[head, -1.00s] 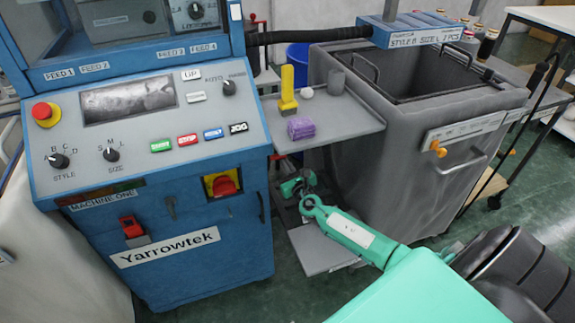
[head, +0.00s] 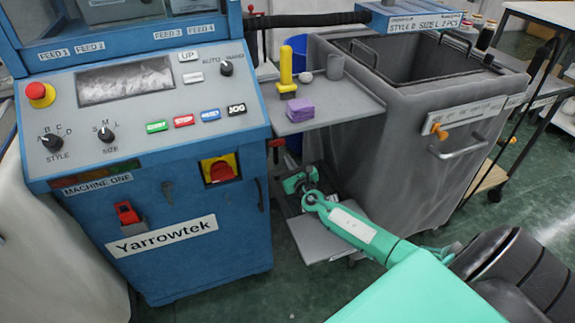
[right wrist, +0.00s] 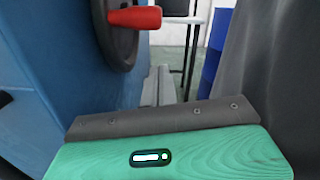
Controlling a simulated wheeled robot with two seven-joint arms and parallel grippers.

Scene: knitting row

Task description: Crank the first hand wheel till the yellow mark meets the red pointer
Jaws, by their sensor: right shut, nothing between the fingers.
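The hand wheel (right wrist: 117,30) is a dark rim on the side of the blue machine, at the top of the right wrist view. Its red handle (right wrist: 134,18) sticks out to the right. Only the wheel's lower part shows, and I cannot make out a yellow mark or red pointer on it. My right gripper (right wrist: 163,118) is shut and empty, below the wheel and apart from the handle. In the head view my right gripper (head: 298,182) is low beside the machine's right side, under the grey shelf. My left gripper is not in view.
The blue machine (head: 90,225) stands at left. The grey shelf (head: 340,105) beside it holds a yellow upright item (head: 286,72), a purple block (head: 299,109) and a grey cup (head: 335,67). A grey bin cart (head: 400,160) stands close to the right of my right arm.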

